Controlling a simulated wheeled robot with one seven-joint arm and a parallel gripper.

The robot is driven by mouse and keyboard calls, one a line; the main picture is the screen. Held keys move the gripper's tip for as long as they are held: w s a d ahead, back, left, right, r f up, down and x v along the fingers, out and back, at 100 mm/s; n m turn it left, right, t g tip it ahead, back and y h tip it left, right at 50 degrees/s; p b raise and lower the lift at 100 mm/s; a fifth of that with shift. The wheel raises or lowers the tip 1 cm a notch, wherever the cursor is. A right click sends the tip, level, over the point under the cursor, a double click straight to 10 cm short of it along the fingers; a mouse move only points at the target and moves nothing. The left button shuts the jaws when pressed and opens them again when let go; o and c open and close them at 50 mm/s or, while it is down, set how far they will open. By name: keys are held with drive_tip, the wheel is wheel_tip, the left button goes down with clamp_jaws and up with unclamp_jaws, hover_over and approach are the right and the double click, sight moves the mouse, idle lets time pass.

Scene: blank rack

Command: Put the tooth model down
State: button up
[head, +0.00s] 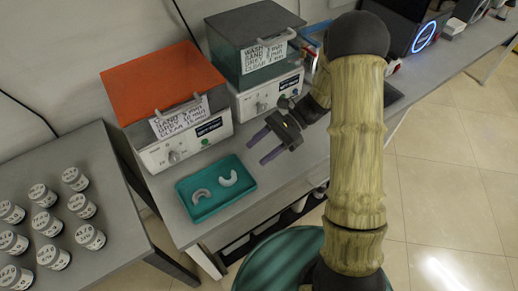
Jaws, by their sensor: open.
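A small teal tray (215,206) lies on the grey bench in front of the two box machines. Two arch-shaped pieces lie in it, apart from each other: a white tooth model (228,181) at the right and a greyish-pink arch (201,195) at the left. Fine detail on them is too small to tell. My gripper (256,154) is open and empty. Its two dark fingers point left, above the bench to the upper right of the tray, apart from both arches.
An orange-lidded machine (165,85) and a green-lidded machine (252,40), both with handwritten labels, stand behind the tray. Several labelled jars (46,223) stand on a separate grey table (110,215) at left. A dark device with a blue ring (424,37) stands at the back right.

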idle(0.4)
drive_tip(key=s+d+n+t+h, duration=0.1)
drive_tip(key=s+d+h, duration=0.1)
drive_tip(key=s+d+r+n+t+h, duration=0.1)
drive_tip(key=s+d+n+h, duration=0.1)
drive_tip(key=s+d+n+t+h, duration=0.1)
drive_tip(key=s+d+n+h, duration=0.1)
drive_tip(key=h, duration=0.1)
drive_tip(key=shift+d+r, duration=0.25)
drive_tip(key=shift+d, duration=0.1)
drive_tip(key=s+d+r+n+t+h, duration=0.1)
drive_tip(key=d+r+n+t+h, duration=0.3)
drive_tip(key=d+n+t, duration=0.1)
drive_tip(key=shift+d+r+n+t, duration=0.25)
drive_tip(key=shift+d+n+t, duration=0.15)
drive_tip(key=shift+n+t, duration=0.45)
drive_tip(key=shift+s+a, duration=0.1)
drive_tip(key=shift+s, duration=0.05)
